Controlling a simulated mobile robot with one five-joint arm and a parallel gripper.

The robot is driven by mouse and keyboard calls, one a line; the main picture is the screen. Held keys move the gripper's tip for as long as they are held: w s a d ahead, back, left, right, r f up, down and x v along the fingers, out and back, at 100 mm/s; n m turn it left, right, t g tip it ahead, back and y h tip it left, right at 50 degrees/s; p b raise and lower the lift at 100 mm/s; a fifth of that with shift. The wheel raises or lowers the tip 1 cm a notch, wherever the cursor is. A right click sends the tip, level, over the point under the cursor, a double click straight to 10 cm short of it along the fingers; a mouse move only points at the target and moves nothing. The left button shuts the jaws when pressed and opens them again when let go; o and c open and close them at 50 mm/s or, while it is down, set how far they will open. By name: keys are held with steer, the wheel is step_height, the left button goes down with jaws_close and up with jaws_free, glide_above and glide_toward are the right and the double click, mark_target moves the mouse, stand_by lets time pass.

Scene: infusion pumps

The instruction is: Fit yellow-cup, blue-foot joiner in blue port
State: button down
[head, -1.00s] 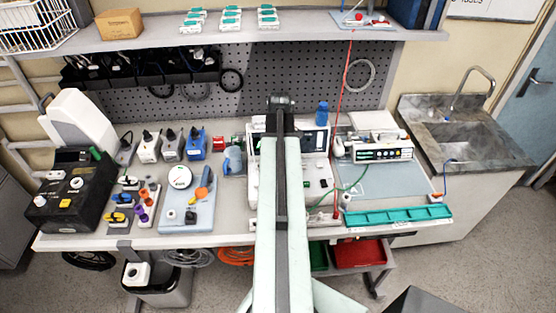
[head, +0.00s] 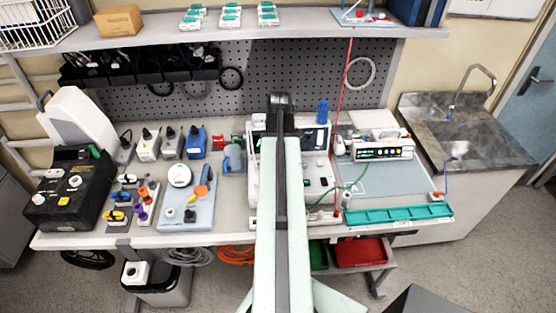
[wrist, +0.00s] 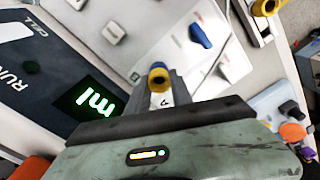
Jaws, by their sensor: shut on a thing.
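In the wrist view, my gripper (wrist: 161,94) is shut on the joiner (wrist: 158,76), whose yellow cup shows as a ring with a dark middle. Its blue foot is mostly hidden. The held joiner appears in front of a pale device face; I cannot tell whether it touches it. A blue fitting (wrist: 201,36) sticks out of a white plate, up and right of the joiner; I cannot tell if it is the blue port. Another yellow-ended piece (wrist: 264,7) is at the top right. In the head view, my gripper is hidden behind my arm.
A dark panel with a lit green "ml" display (wrist: 92,101) lies left of my gripper. Orange and purple knobs (wrist: 293,132) are at the right. In the head view, a white device (head: 315,180) stands behind my arm, with a teal tray (head: 398,215) at right.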

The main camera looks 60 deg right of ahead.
steer(key=c, duration=1.1)
jaws_free()
steer(key=shift+o, duration=0.2)
steer(key=o, duration=0.5)
steer(key=shift+w+r, duration=0.1)
step_height(320, 180, up, 7)
steer(key=p, duration=0.7)
